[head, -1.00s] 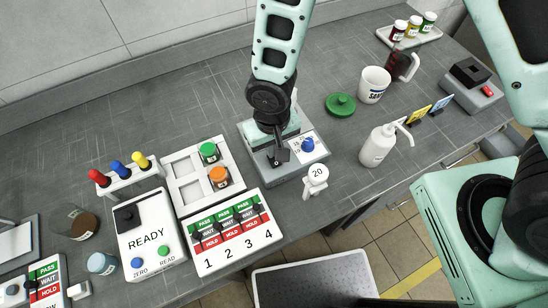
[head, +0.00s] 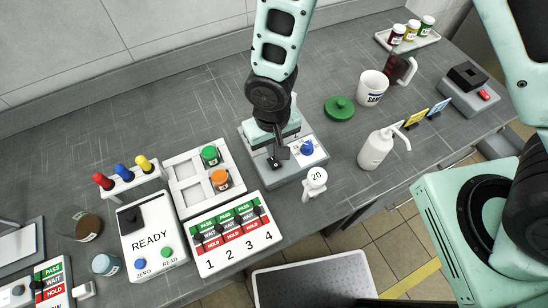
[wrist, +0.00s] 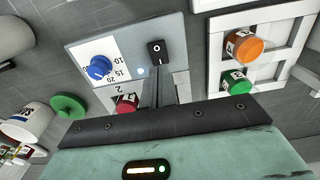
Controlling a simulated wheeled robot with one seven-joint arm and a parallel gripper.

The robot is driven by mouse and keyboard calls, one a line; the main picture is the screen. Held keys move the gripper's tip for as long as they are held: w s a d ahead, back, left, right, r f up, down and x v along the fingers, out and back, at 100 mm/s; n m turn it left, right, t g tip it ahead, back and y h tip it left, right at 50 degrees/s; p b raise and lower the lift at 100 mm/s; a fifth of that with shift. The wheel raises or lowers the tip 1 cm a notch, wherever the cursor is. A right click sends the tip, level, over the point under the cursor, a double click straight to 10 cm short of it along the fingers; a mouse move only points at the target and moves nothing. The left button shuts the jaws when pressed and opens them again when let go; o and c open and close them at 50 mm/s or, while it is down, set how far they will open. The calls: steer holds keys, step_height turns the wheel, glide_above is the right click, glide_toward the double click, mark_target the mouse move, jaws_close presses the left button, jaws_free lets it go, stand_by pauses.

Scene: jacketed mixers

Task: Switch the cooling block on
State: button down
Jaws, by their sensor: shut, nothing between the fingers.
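A grey unit (head: 312,166) stands under my gripper, with a blue dial knob (head: 307,147) on a white scale plate and a black rocker switch (head: 274,164). I take it for the cooling block; no name is readable. In the wrist view the rocker switch (wrist: 157,52) carries O and I marks; which side is pressed I cannot tell. A small pale-blue spot (wrist: 142,71) is beside it. My gripper (wrist: 158,76) is shut and empty, its tips close to the I end of the switch; contact is unclear. A red cap (wrist: 127,103) shows beside the fingers.
A white rack (head: 187,193) with green- and orange-capped jars is left of the unit. A pump bottle (head: 376,150) and green lid (head: 339,107) are right.

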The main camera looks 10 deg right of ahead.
step_height(320, 180, up, 4)
steer(key=shift+p, duration=1.2)
step_height(320, 180, up, 8)
steer(key=n+b, duration=0.2)
steer(key=b, duration=0.4)
glide_above(273, 159)
steer(key=s+d, duration=0.3)
steer(key=s, duration=0.1)
steer(key=s+d+r+n+b, duration=0.2)
steer(key=s+d+r+b, duration=0.2)
steer(key=s, duration=0.3)
steer(key=shift+s+d+n+y, duration=0.2)
steer(key=shift+d+n+y, duration=0.1)
steer(key=shift+d, duration=0.2)
